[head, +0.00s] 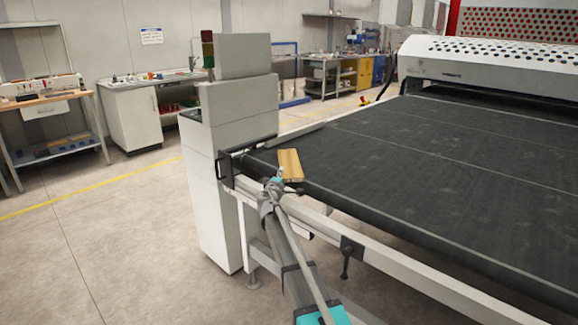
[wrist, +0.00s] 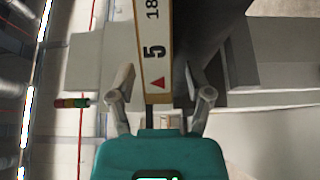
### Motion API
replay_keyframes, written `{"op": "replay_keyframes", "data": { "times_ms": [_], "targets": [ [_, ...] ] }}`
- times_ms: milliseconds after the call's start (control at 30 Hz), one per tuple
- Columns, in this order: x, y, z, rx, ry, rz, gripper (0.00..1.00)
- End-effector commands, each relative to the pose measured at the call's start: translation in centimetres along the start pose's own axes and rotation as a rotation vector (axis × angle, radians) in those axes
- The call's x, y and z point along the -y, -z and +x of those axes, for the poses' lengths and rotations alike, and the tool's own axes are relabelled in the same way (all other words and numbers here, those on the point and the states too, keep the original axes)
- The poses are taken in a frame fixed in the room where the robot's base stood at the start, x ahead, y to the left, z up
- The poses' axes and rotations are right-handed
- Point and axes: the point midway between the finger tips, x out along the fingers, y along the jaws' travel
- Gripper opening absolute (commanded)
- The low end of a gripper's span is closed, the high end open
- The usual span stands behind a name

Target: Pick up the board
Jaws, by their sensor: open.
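The board (head: 290,164) is a short yellow-brown piece. It lies at the near left corner of the black conveyor belt. In the wrist view the board's pale printed face (wrist: 154,40), with a 5 and a red triangle, reaches down between my fingers. My gripper (head: 280,179) is at the board's near end in the head view. In the wrist view my gripper (wrist: 160,80) is open, with one finger on each side of the board and gaps visible. How deep the board sits between the fingers is hard to tell.
The black belt (head: 440,150) stretches right toward the white coater housing (head: 490,55). A grey control cabinet (head: 232,120) stands just left of the board. A light side rail (head: 400,275) runs along the belt's near edge. The floor at left is clear.

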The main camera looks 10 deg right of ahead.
Motion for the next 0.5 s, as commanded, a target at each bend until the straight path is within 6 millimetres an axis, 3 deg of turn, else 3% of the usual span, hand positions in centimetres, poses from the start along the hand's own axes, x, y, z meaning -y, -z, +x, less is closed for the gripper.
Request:
{"op": "replay_keyframes", "data": {
  "times_ms": [67, 400, 500],
  "targets": [
    [0.0, 0.01, -0.01, 0.0, 0.0, 0.0, 0.64],
    [0.0, 0.03, -0.01, 0.0, 0.0, 0.0, 0.01],
    [0.0, 0.02, -0.01, 0.0, 0.0, 0.0, 0.0]
  ]
}}
